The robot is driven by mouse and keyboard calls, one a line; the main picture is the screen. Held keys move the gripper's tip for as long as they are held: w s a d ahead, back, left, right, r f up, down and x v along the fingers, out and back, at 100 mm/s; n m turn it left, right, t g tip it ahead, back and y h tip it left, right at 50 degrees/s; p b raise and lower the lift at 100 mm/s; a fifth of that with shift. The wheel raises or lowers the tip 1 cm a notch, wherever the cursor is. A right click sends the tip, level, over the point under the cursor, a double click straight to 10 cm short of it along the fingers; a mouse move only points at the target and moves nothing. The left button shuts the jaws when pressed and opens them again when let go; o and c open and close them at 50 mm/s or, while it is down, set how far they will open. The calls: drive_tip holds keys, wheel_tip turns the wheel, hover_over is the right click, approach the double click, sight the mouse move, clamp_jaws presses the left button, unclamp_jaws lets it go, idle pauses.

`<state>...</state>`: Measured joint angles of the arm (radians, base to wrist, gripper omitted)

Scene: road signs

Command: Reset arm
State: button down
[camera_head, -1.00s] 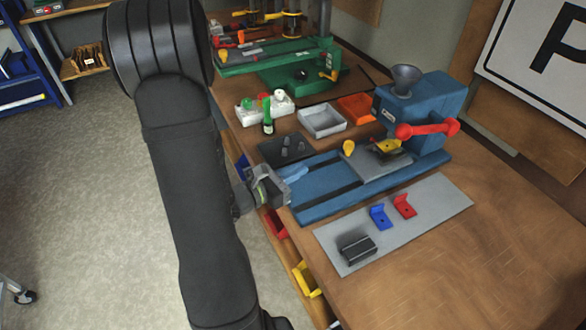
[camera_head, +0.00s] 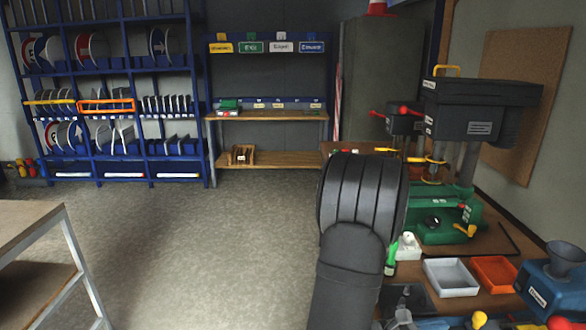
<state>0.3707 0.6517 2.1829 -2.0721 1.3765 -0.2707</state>
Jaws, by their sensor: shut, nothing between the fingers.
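My arm (camera_head: 362,215) shows as a dark, ribbed joint and link, rising from the bottom edge right of centre. It stands in front of the left edge of the workbench. My gripper is not in view, so its fingers cannot be seen.
The workbench at right holds a green press (camera_head: 437,222), a grey tray (camera_head: 450,279), an orange tray (camera_head: 494,273) and a blue machine (camera_head: 553,290). A blue shelf rack (camera_head: 108,95) stands back left. A table (camera_head: 35,222) is at left. Open floor lies between.

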sight(475, 319)
drive_tip(key=d, duration=0.5)
drive_tip(key=w+d, duration=0.1)
drive_tip(key=d, duration=0.1)
drive_tip(key=shift+w+d+f, duration=0.1)
drive_tip(key=shift+d+f, duration=0.05)
drive_tip(key=shift+d, duration=0.1)
drive_tip(key=c, duration=2.2)
unclamp_jaws()
